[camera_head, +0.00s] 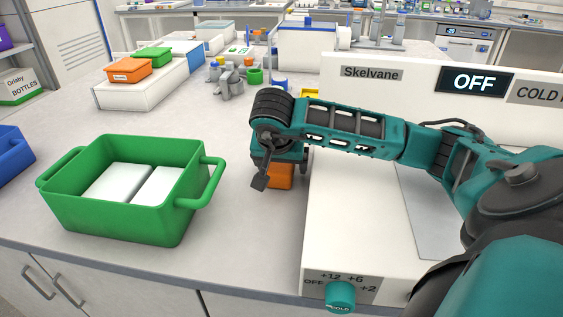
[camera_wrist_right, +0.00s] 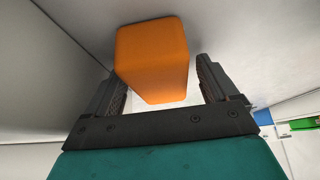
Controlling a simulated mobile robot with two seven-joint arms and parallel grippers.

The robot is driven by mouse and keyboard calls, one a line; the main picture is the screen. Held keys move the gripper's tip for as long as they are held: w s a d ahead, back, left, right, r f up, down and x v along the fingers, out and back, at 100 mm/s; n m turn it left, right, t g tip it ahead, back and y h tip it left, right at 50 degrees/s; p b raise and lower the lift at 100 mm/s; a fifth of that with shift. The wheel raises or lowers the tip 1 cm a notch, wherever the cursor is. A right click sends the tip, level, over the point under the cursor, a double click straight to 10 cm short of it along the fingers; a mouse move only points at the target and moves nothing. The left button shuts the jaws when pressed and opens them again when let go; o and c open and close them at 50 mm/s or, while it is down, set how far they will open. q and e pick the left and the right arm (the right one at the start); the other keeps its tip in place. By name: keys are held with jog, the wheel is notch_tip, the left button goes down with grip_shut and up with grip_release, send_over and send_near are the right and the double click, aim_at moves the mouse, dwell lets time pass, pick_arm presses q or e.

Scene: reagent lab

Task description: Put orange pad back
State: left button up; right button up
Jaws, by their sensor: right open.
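An orange pad (camera_head: 281,176) stands on the bench close to the left side of the white Skelvane unit, partly hidden behind my right gripper (camera_head: 268,172). In the right wrist view the orange block (camera_wrist_right: 152,58) lies between the two spread fingers of my right gripper (camera_wrist_right: 163,85). A gap shows beside it on the right, and its near left side is close to the left finger; I cannot tell whether they touch. My left gripper is not in view.
A green basket (camera_head: 120,216) with two white blocks stands left on the bench. The Skelvane unit (camera_head: 335,240), with an OFF display (camera_head: 476,82) and a teal knob (camera_head: 340,296), stands right. A white box (camera_head: 150,92) bearing orange and green containers is farther back. Bare bench lies between basket and unit.

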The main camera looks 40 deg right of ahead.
jog(key=p+v, duration=0.2)
jog(key=v, duration=1)
jog(key=shift+p, duration=0.3)
jog(key=shift+r, duration=0.1)
jog(key=shift+a, duration=0.1)
